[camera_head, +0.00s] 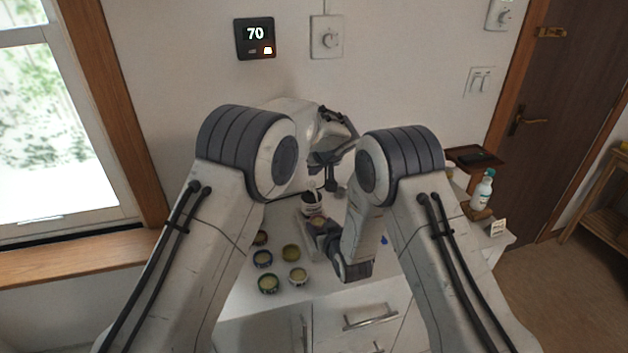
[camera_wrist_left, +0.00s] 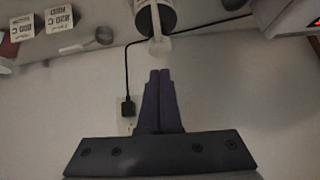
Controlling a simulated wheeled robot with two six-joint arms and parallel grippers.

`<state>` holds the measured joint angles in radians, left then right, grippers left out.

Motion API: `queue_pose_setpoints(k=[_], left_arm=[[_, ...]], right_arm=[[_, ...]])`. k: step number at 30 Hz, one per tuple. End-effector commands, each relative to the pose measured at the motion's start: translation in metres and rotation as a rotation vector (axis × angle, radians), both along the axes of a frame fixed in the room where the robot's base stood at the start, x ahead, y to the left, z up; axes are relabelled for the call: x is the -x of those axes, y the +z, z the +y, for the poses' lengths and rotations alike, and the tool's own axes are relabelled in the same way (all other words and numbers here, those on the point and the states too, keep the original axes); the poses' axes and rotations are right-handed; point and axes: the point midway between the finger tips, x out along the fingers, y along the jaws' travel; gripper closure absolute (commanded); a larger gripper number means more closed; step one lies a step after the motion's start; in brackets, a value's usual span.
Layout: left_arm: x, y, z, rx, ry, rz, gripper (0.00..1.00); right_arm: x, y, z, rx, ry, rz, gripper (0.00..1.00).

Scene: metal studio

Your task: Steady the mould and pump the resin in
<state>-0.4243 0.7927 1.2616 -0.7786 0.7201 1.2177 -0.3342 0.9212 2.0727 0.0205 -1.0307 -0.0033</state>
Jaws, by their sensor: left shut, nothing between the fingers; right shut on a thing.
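A dark bottle with a white pump spout (camera_wrist_left: 160,22) stands just beyond my left fingertips in the left wrist view. In the head view a dark bottle with a pale label (camera_head: 312,205) stands on the white worktop, probably the same one. My left gripper (camera_head: 330,184) is shut and empty beside and above it; its closed fingers (camera_wrist_left: 159,78) point at the spout, seemingly just apart from it. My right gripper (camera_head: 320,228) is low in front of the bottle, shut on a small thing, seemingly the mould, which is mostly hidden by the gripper.
Several small open jars (camera_head: 291,252) stand on the worktop left of my right gripper. A white pump bottle (camera_head: 483,190) and a card (camera_head: 498,228) are at the right. The wall rises behind.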

Motion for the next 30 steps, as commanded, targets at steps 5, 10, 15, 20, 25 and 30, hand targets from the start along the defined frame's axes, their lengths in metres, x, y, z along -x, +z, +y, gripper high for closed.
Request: queue_pose_setpoints(k=[5,10,15,20,25,30], left_arm=[[0.023,0.038,-0.011,0.002,-0.003,-0.005,1.0],[0.043,0.063,-0.019,0.002,-0.003,-0.005,1.0],[0.055,0.079,-0.023,0.003,-0.002,-0.004,1.0],[0.059,0.083,-0.024,0.001,-0.001,-0.003,1.0],[0.059,0.083,-0.024,0.001,-0.001,-0.003,1.0],[0.059,0.083,-0.024,0.001,-0.001,-0.003,1.0]], right_arm=[[0.0,0.0,0.0,0.0,0.0,0.0,0.9],[0.0,0.0,0.0,0.0,0.0,0.0,0.9],[0.0,0.0,0.0,0.0,0.0,0.0,0.9],[0.0,0.0,0.0,0.0,0.0,0.0,0.9],[0.0,0.0,0.0,0.0,0.0,0.0,0.9],[0.0,0.0,0.0,0.0,0.0,0.0,0.9]])
